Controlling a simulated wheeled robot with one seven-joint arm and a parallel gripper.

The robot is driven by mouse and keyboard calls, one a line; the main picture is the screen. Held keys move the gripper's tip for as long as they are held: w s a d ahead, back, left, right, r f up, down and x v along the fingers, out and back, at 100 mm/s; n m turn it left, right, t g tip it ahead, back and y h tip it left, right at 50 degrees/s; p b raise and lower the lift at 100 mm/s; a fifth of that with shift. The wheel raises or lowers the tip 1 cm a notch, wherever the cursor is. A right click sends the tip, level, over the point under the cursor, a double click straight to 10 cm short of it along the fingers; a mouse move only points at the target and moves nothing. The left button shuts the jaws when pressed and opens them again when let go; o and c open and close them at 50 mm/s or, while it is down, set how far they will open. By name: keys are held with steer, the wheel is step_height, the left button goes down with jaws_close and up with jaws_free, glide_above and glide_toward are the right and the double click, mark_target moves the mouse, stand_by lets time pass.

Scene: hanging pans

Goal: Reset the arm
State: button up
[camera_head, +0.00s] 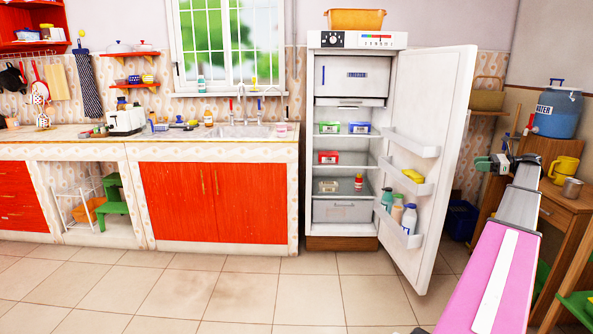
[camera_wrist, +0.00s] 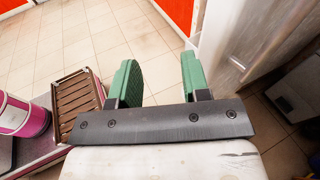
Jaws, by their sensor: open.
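My gripper (camera_wrist: 157,82) is open and empty in the wrist view. Its two green fingers stand apart with only tiled floor between and beyond them. In the head view my gripper (camera_head: 484,165) shows small at the right, at the end of my pink and grey arm. It is beside the open fridge door (camera_head: 437,130), to its right in the picture. I cannot tell the gap between them. No object is held.
The open fridge (camera_head: 345,210) stands in the middle. A wooden cabinet (camera_head: 560,212) with a blue water jug (camera_head: 558,110), a yellow mug (camera_head: 563,169) and a metal cup (camera_head: 572,188) is at the right. The tiled floor (camera_head: 180,300) in front of the red cupboards is clear.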

steer(key=s+a+f+n+g+h, duration=0.1)
steer(key=a+f+n+g+h, duration=0.1)
steer(key=a+f, duration=0.75)
steer(key=s+a+f+n+g+h, duration=0.1)
steer(key=a+f+n+h, duration=0.15)
steer(key=a+f, duration=0.7)
steer(key=s+a+f+n+g+h, duration=0.1)
steer(key=s+a+f+n+g, duration=0.3)
steer(key=a, duration=1.1)
steer(key=s+a+f+n+h, duration=0.4)
steer(key=s+a+f+n, duration=0.3)
steer(key=s+a, duration=0.2)
steer(key=s+a+f+n+h, duration=0.5)
steer(key=s+a, duration=0.5)
steer(key=a, duration=0.2)
step_height(320, 180, down, 3)
steer(key=shift+s+r+n, duration=0.15)
steer(key=shift+s+n, duration=0.15)
steer(key=shift+n, duration=0.55)
